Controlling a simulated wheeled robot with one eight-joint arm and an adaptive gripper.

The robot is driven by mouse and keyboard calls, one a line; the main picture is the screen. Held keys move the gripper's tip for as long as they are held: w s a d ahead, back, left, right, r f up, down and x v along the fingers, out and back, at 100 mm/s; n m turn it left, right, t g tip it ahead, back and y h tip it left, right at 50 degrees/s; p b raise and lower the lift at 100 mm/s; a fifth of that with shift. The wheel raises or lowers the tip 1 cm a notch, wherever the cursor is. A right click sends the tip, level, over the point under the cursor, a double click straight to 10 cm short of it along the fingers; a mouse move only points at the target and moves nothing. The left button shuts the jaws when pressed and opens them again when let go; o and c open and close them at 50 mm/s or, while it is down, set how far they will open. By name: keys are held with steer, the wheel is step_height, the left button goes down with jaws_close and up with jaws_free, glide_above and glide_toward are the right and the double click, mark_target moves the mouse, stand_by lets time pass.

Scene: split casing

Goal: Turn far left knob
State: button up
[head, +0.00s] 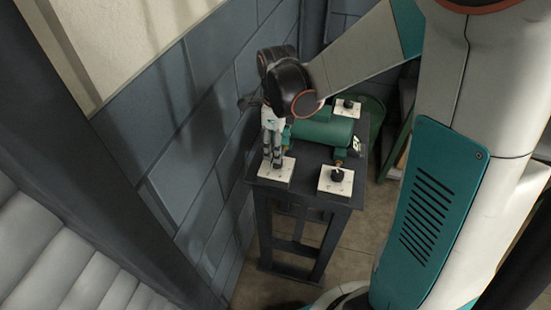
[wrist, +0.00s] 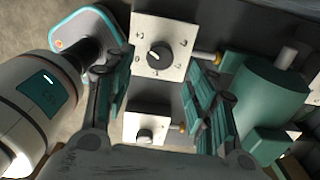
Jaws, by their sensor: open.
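A dark table (head: 262,200) carries several white plates with black knobs. The far left knob cannot be made out in the head view, where my arm and gripper cover that corner. My gripper (head: 272,160) points down over the near left plate (head: 277,172), hiding most of its knob. In the wrist view my gripper (wrist: 162,100) is open and empty, its fingers wide apart. One plate (wrist: 170,27) with a black knob (wrist: 160,57) shows beyond the fingertips; another plate (wrist: 150,115) with a knob (wrist: 145,138) lies lower between the fingers.
A green cylindrical casing (head: 322,131) lies mid-table and shows at right in the wrist view (wrist: 262,95). The near right knob (head: 337,175) and far right knob (head: 348,103) are in view. A grey block wall (head: 185,120) stands close to the table's left.

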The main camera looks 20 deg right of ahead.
steer(key=shift+f+b, duration=0.75)
steer(key=shift+f, duration=2)
steer(key=shift+c, duration=0.5)
steer(key=c, duration=1)
